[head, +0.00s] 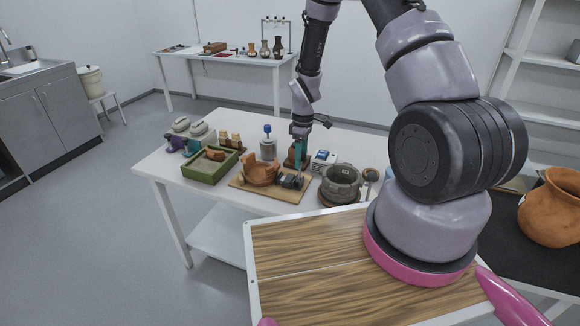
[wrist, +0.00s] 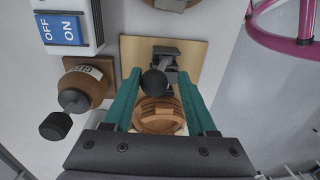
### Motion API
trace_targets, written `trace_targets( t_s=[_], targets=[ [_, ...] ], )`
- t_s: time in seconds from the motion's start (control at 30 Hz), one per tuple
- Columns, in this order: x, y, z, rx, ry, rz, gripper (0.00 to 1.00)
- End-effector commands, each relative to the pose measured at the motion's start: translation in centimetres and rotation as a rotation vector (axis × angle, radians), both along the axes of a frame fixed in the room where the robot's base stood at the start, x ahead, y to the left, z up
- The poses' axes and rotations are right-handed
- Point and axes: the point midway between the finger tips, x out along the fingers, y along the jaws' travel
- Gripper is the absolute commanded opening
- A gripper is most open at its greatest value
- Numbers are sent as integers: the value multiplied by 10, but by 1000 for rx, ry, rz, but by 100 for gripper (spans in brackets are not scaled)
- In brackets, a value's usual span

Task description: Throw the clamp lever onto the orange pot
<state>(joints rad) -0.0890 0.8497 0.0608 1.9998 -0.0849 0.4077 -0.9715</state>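The broken orange pot (head: 258,173) sits on a wooden board (head: 262,193) on the white table. The dark clamp (head: 290,182) stands on the board at the pot's right side. In the wrist view the clamp (wrist: 166,58) is ahead of the fingertips, and its lever ends in a black ball knob (wrist: 154,82). My gripper (head: 300,158) points down above the clamp. In the wrist view its teal fingers (wrist: 158,80) are apart, with the knob showing between them; contact cannot be told. Part of the orange pot (wrist: 158,116) shows between the fingers, nearer the palm.
A brown glue bottle (wrist: 88,84) and an OFF/ON switch box (wrist: 68,30) stand close to my fingers. A grey stone bowl (head: 341,181) is right of the board. A green sand tray (head: 207,168) and a blue-knobbed jar (head: 268,148) stand left and behind.

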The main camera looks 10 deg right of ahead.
Motion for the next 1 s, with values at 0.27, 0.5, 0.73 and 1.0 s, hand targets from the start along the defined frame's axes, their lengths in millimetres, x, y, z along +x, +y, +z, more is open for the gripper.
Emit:
trace_targets(
  t_s=[0.27,0.5,0.73,1.0],
  targets=[
    [-15,11,1,-41,-59,3,56],
    [-27,18,0,-77,-112,4,56],
    [-38,26,-2,-111,-163,5,56],
    [-51,34,-9,-151,-221,5,56]
  ],
)
